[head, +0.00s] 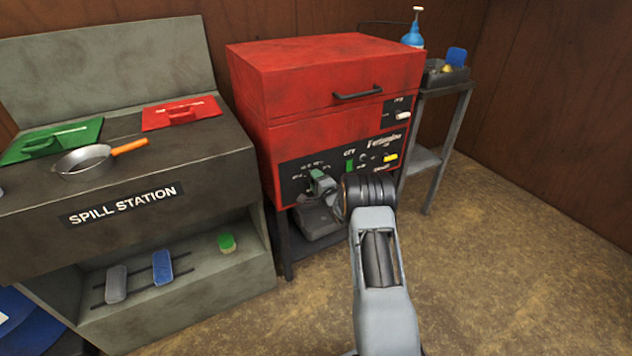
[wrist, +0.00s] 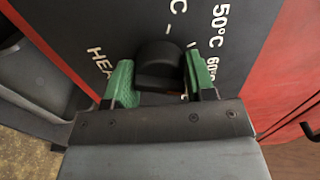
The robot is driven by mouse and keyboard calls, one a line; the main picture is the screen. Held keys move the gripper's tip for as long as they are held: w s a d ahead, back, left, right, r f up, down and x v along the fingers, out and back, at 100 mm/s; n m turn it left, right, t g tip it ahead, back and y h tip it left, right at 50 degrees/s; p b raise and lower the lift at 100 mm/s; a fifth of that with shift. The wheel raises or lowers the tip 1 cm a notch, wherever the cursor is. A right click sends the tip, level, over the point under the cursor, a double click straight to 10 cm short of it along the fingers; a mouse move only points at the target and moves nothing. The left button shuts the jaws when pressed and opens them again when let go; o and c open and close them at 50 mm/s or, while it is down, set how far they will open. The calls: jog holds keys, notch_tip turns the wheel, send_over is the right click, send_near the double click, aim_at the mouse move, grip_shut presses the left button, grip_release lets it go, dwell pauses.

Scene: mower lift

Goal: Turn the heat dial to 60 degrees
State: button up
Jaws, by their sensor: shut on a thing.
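The black heat dial (wrist: 158,66) sits on the dark control panel of the red machine (head: 325,85). In the wrist view, my gripper (wrist: 160,72) has its green finger pads on either side of the dial and is shut on it. White markings "50°C" (wrist: 221,24) and "60°C" (wrist: 212,65) lie to the right of the dial, and part of the word "HEAT" (wrist: 98,60) to its left. In the head view, my gripper (head: 318,182) is at the panel's left part and hides the dial. I cannot tell clearly which marking the dial points to.
A green switch (head: 349,166), a yellow switch (head: 390,157) and a white switch (head: 403,115) are on the machine's front. The lid handle (head: 358,94) is above. The spill station (head: 110,230) stands left, a side table (head: 433,160) right. The floor at right is clear.

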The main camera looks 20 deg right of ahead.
jog(key=o, duration=0.9)
jog(key=s, duration=0.4)
jog(key=s+d+p, duration=0.1)
jog(key=s, duration=0.4)
jog(key=s+p, duration=0.1)
jog(key=s, duration=0.3)
jog(key=shift+s+d, duration=0.3)
jog(key=shift+s, duration=0.05)
